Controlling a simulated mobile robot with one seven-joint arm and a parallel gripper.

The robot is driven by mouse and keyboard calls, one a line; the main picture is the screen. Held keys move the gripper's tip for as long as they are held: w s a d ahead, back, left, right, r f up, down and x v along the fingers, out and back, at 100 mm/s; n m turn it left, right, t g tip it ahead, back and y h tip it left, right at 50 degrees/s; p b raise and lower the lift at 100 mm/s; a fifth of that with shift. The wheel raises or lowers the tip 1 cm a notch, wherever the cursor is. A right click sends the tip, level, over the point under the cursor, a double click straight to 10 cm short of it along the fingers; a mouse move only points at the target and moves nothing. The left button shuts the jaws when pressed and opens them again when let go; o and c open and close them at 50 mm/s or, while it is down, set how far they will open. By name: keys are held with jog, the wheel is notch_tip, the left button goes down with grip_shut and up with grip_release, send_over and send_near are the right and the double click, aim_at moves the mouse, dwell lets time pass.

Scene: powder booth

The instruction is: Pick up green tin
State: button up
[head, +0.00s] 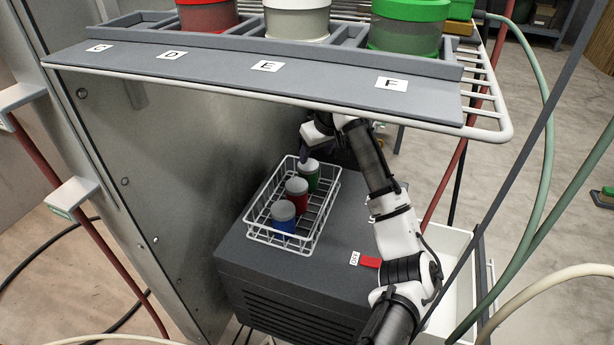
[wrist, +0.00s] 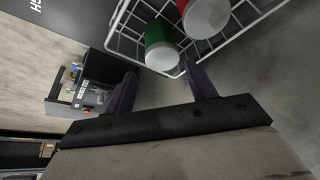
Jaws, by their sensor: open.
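A small green tin (head: 309,172) with a grey-white lid stands at the far end of a white wire basket (head: 252,212). A red tin (head: 297,190) and a blue tin (head: 284,217) stand in a row before it. My gripper (head: 305,152) reaches in just above and behind the green tin, partly hidden by my arm and the shelf. In the wrist view the open, empty fingers (wrist: 160,70) point toward the green tin (wrist: 160,45), which shows beyond and between their tips. The red tin (wrist: 205,17) shows beside it.
The basket stands on a dark grey box (head: 310,258) with a red switch (head: 370,261). A grey shelf (head: 240,72) lettered C to F overhangs it, holding large red, white and green-lidded tubs (head: 405,35). A metal panel (head: 165,170) rises at left; hoses hang at right.

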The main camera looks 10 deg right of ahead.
aim_at(310, 166)
jog(key=b+x, duration=0.3)
jog(key=x, duration=0.7)
jog(key=shift+f+b, duration=0.15)
jog(key=shift+b, duration=0.15)
jog(key=shift+a, duration=0.1)
jog(key=c, duration=0.8)
jog(key=shift+o, duration=0.2)
